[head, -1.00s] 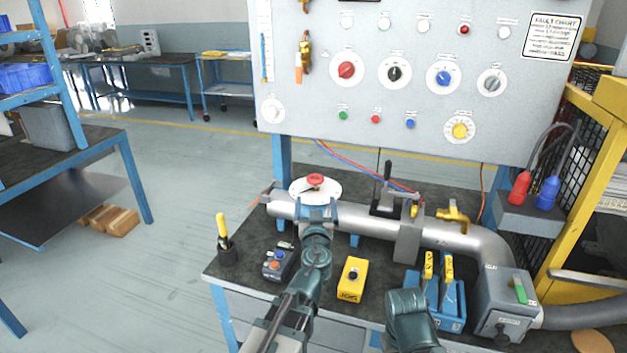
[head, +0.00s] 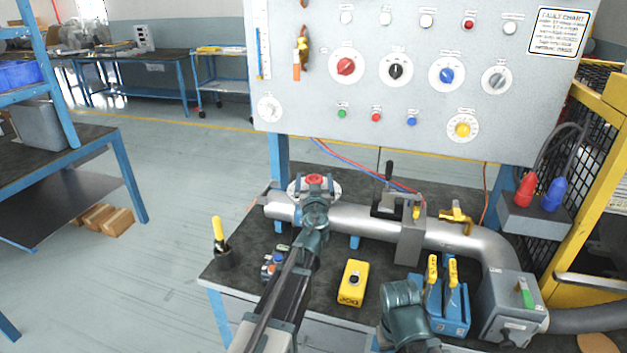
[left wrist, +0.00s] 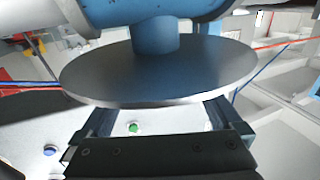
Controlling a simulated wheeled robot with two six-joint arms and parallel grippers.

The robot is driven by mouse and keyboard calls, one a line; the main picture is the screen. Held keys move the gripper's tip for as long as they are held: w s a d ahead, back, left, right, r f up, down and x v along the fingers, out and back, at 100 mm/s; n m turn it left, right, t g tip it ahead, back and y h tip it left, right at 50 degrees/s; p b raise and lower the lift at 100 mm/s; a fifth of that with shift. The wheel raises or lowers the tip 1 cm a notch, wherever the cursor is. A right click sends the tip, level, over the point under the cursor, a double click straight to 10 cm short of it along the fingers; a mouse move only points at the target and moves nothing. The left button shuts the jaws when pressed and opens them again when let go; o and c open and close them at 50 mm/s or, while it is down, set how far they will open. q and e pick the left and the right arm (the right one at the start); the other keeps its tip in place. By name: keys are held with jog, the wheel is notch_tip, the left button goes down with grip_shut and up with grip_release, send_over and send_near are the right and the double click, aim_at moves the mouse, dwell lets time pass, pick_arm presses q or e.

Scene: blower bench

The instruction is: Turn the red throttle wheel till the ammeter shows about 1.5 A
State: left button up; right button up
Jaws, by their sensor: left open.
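The red throttle wheel (head: 314,180) sits above a pale round disc (head: 332,188) on the grey pipe. My left gripper (head: 314,200) is at the near side of this disc, just below the red wheel in the head view, and covers part of the disc. In the left wrist view a grey disc (left wrist: 160,75) on a blue stem lies just beyond the open left fingers (left wrist: 160,120); contact cannot be told. A small white round gauge (head: 269,109) is at the panel's lower left; its label and reading are too small to read.
The grey panel (head: 400,150) stands behind the pipe (head: 350,217). My right arm is near the blue unit.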

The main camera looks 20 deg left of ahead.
pick_arm(q)
jog(key=c, duration=1.4)
jog(key=shift+w+d+n+g+y, duration=0.15)
jog(key=shift+n+g+y, duration=0.45)
jog(key=shift+n+y, duration=0.6)
jog(key=shift+n+g+y, duration=1.2)
jog(key=shift+y, duration=0.9)
jog(key=o, duration=1.4)
jog(key=shift+s, duration=0.2)
